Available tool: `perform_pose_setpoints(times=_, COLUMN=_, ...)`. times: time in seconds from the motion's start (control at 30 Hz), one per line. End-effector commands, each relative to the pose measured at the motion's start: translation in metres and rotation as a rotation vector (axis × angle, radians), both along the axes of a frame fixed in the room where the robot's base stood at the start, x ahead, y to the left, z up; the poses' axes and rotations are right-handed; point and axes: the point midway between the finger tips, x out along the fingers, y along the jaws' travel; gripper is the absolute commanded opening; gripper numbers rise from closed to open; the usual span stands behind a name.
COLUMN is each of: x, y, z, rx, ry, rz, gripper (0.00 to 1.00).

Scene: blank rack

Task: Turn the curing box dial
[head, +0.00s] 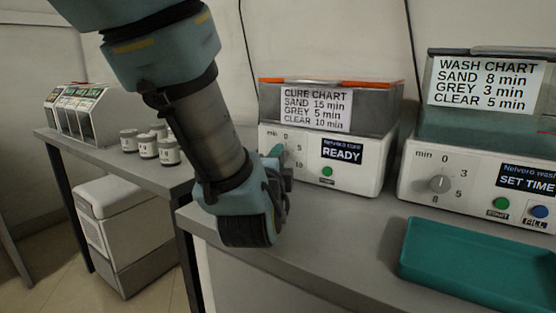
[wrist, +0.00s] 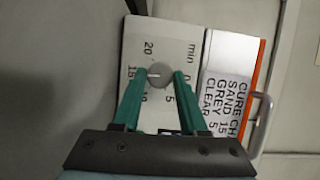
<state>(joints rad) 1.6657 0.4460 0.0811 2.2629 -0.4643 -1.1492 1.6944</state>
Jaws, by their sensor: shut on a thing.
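The curing box (head: 370,170) stands on the bench, white below with a grey upper part and orange strips on top. Its chart (head: 316,110) reads SAND 15, GREY 5, CLEAR 10 min. Its screen (head: 342,151) reads READY, above a green button (head: 327,171). The round grey dial (wrist: 160,73) shows in the wrist view between the green fingers of my gripper (wrist: 160,78), which is shut on it. The dial's white mark points left, toward the 15. In the head view my gripper (head: 277,153) and arm hide the dial and part of the scale.
The wash box (head: 410,185) stands to the right, its screen reading SET TIME. A teal tray (head: 470,260) lies on the bench in front of it. Several small jars (head: 148,146) and a labelled rack (head: 95,120) stand on the left bench, above a white container (head: 115,225).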

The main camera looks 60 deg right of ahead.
Motion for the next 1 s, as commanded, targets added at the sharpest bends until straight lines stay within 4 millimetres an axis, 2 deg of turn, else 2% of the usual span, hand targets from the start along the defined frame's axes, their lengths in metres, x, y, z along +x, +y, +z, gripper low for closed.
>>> perform_pose_setpoints(times=0.57, x=-0.0015, y=-0.0008, z=0.0003, rx=-0.001, ry=-0.037, rz=-0.004, gripper=0.00)
perform_pose_setpoints(times=0.6, x=-0.0015, y=-0.0008, z=0.0003, rx=-0.001, ry=-0.037, rz=-0.004, gripper=0.43)
perform_pose_setpoints(times=0.83, x=-0.0009, y=-0.0005, z=0.0000, rx=-0.001, ry=-0.037, rz=-0.003, gripper=0.69)
perform_pose_setpoints(times=1.0, x=-0.0005, y=-0.0003, z=-0.0002, rx=0.000, ry=-0.037, rz=-0.002, gripper=0.71)
